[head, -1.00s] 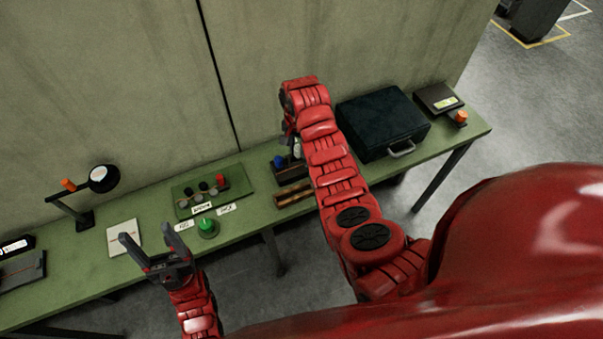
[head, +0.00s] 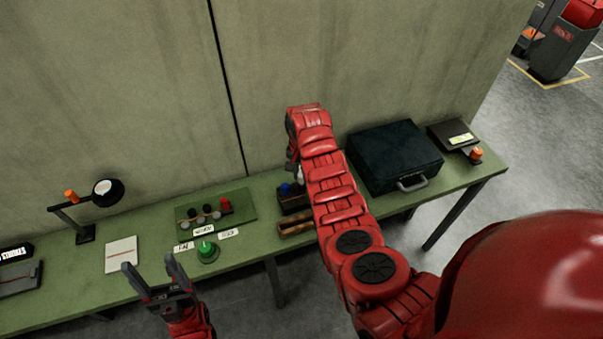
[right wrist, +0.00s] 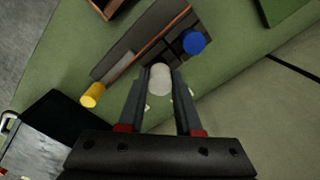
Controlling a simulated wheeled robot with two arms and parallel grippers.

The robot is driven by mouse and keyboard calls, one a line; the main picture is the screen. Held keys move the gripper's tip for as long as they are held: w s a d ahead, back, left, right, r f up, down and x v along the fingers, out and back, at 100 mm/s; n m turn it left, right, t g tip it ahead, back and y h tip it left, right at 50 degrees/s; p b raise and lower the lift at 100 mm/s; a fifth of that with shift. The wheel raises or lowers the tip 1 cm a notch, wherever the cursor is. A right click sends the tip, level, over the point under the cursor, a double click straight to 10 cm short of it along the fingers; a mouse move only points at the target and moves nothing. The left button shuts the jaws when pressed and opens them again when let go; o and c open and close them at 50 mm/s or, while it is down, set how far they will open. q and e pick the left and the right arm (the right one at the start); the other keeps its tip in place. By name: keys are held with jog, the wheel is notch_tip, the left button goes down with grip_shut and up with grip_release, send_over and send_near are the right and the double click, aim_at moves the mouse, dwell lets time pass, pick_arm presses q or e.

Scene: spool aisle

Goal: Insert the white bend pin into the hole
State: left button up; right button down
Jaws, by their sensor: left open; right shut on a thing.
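The white pin (right wrist: 160,79) is held between the fingertips of my right gripper (right wrist: 158,92) in the right wrist view. In the head view only a bit of white (head: 300,175) shows beside my right arm, which hides most of that gripper. The pin is over or near a dark holder with compartments (right wrist: 125,62); contact with it cannot be told. A blue pin (right wrist: 194,42) stands in that holder. The green board (head: 241,203) carries a red piece and several dark and pale round pieces. My left gripper (head: 151,263) is open and empty near the bench's front edge. I cannot make out an empty hole.
A yellow cylinder (right wrist: 93,95) lies near the holder. A dark case (head: 395,155) stands right of my right arm. White labels, a green button (head: 206,247), a white pad (head: 121,252) and a lamp (head: 107,190) are along the bench. A wall closes the back.

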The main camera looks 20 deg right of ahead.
dwell(0.4)
jog(key=shift+f+b, duration=1.15)
jog(key=shift+f, duration=0.55)
jog(key=c, duration=0.5)
grip_release()
jog(key=shift+r, duration=0.1)
notch_tip(320, 180, up, 6)
jog(key=shift+f+b, duration=0.15)
jog(key=shift+b, duration=1.1)
notch_tip(320, 180, up, 6)
jog(key=p, duration=0.3)
jog(key=shift+a+f, duration=0.1)
jog(key=shift+f, duration=0.1)
jog(key=shift+r+p, duration=0.35)
jog(key=shift+r, duration=2.65)
